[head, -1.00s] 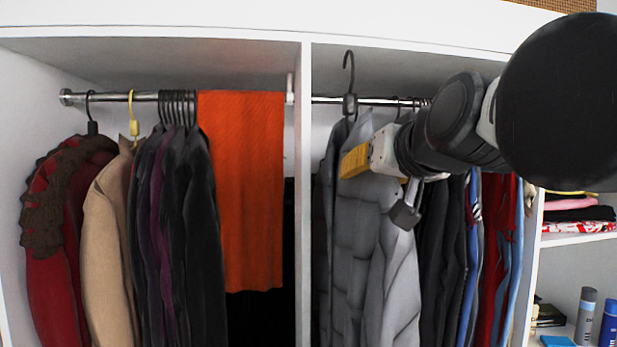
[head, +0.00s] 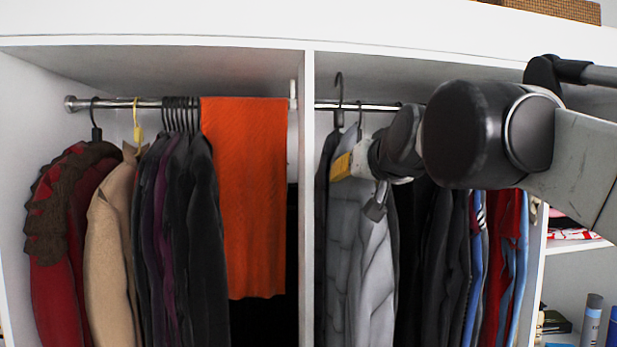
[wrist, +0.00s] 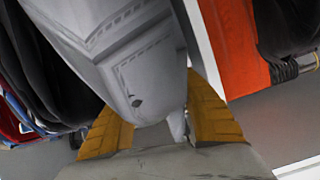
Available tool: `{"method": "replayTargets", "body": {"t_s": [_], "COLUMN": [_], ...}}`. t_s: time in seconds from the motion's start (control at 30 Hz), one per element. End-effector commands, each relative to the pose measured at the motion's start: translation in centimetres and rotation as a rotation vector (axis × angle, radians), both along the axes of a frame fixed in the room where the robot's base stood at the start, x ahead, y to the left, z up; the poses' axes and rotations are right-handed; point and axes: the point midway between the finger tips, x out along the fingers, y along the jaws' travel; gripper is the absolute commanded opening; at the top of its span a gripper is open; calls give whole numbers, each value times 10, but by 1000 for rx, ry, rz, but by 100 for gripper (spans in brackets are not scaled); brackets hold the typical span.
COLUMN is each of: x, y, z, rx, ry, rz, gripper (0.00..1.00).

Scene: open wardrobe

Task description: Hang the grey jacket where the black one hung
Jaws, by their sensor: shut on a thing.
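The grey jacket (head: 345,225) hangs upright in the right wardrobe section, just right of the divider. My gripper (head: 345,166) is shut on its upper part. In the wrist view the grey jacket (wrist: 130,50) fills the space between my yellow fingers (wrist: 160,128). A black hanger hook (head: 339,88) above the jacket reaches higher than the rail (head: 385,107). I cannot tell whether this hook is around the rail. A dark garment (head: 321,220) shows left of the grey jacket. I cannot tell which dark garment is the black jacket.
The white divider (head: 306,200) stands close left of the jacket. Dark clothes (head: 435,240), then blue and red ones (head: 505,250), crowd the right. An orange cloth (head: 243,190) and more clothes hang in the left section. Shelves (head: 575,246) are at far right.

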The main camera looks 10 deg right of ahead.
Motion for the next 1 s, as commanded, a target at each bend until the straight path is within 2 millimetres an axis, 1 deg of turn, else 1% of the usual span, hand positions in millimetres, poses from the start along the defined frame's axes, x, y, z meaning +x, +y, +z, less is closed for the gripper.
{"method": "replayTargets", "body": {"t_s": [0.03,1.0], "x": [5,94], "y": [0,0], "z": [2,2], "rx": [0,0], "ry": [-2,-2], "rz": [0,0], "gripper": [3,3]}}
